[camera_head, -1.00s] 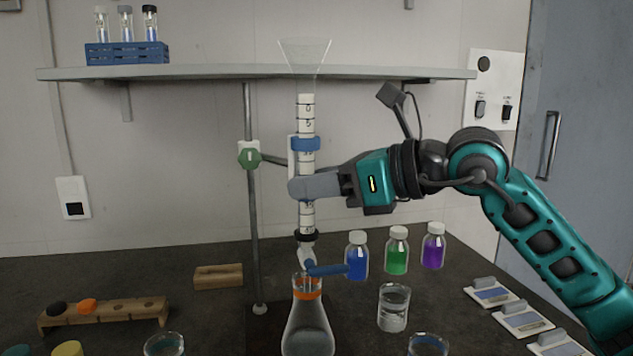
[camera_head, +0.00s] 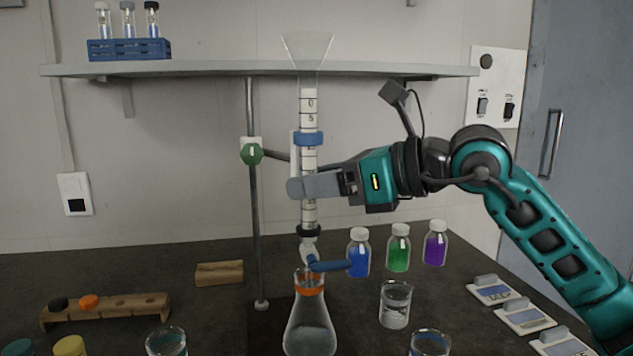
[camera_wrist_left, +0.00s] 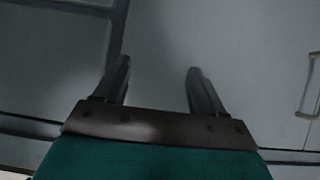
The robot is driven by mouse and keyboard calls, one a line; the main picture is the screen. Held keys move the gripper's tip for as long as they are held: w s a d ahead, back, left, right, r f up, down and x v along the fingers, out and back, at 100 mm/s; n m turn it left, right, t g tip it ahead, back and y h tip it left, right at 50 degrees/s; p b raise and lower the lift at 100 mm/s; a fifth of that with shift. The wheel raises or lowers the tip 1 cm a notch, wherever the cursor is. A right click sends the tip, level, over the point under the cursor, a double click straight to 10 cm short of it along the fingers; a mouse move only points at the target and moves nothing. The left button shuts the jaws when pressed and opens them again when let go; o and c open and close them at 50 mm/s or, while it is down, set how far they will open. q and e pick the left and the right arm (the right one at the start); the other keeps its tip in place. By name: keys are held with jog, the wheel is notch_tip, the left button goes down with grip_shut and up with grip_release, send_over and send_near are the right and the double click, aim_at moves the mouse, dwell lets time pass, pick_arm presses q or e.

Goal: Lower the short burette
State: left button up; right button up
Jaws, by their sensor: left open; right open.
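The burette (camera_head: 309,105) is a white graduated tube, upright in the head view, with a clear funnel (camera_head: 308,52) at its top. A blue clamp (camera_head: 308,139) holds it to a stand rod (camera_head: 255,205) with a green knob (camera_head: 252,154). Its blue stopcock handle (camera_head: 332,266) sits just above a conical flask (camera_head: 309,328) with an orange neck band. My right gripper (camera_head: 305,188) is at the tube below the clamp, its near finger covering part of it. It is open; whether it touches the tube cannot be told. My left gripper (camera_wrist_left: 158,85) is open and empty in the left wrist view.
A shelf (camera_head: 200,69) with a blue vial rack (camera_head: 128,49) runs behind the funnel. Blue, green (camera_head: 399,248) and purple bottles and a beaker (camera_head: 395,305) stand right of the flask. A wooden rack (camera_head: 105,311) and a wooden block (camera_head: 219,273) lie left.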

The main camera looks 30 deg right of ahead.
jog(key=s+d+r, duration=0.6)
jog(key=s+r, duration=0.2)
jog(key=r, duration=0.1)
jog(key=shift+s+d+r+b, duration=0.15)
jog(key=shift+d+r+b, duration=0.15)
jog(key=shift+r+b, duration=0.1)
dwell(0.6)
